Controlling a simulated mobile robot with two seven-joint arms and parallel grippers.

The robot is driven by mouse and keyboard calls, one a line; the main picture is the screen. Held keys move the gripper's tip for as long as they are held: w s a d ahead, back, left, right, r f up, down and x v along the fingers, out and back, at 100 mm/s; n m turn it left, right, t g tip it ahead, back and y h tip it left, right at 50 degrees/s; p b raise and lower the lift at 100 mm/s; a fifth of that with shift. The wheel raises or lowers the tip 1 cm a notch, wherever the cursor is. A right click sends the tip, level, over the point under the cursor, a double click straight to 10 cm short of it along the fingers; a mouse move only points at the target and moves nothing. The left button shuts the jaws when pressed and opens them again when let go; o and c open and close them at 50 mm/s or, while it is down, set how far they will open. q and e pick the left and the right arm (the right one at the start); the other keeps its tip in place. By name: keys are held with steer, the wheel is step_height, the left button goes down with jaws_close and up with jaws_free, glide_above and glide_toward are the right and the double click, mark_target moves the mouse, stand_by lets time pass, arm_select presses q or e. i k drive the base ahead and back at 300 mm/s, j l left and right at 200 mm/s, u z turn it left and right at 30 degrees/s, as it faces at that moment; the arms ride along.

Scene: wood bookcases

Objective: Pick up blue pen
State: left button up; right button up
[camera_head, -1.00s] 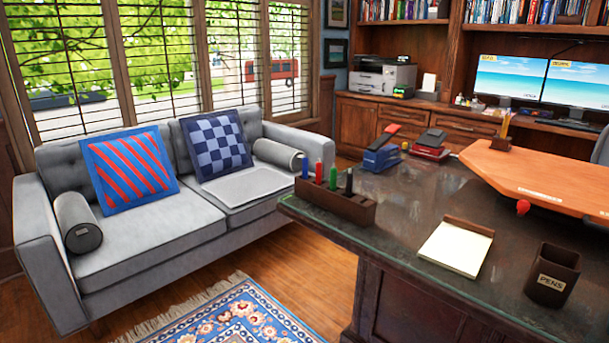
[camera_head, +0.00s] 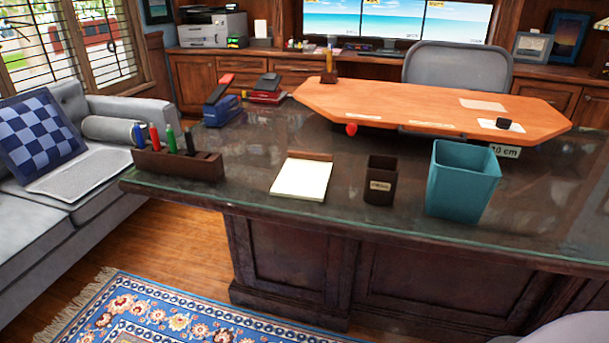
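A blue pen (camera_head: 137,135) stands upright at the left end of a dark wooden pen holder (camera_head: 180,164) on the near left corner of the desk. A red pen (camera_head: 155,138), a green pen (camera_head: 171,139) and a black pen (camera_head: 190,141) stand in the same holder to its right. The lower part of the blue pen is hidden by the holder. Neither of my grippers shows in the head view.
The dark glass-topped desk (camera_head: 250,160) also bears a notepad (camera_head: 302,178), a brown pen cup (camera_head: 381,182), a teal bin (camera_head: 463,180), blue (camera_head: 222,108) and red staplers and an orange raised board (camera_head: 400,100). A grey sofa (camera_head: 30,225) stands left; a rug (camera_head: 170,310) lies in front.

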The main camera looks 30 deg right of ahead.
mark_target(138, 131)
steer(key=i+j+u, duration=0.1)
steer(key=u, duration=0.3)
steer(key=i+u, duration=0.45)
steer(key=u, duration=0.3)
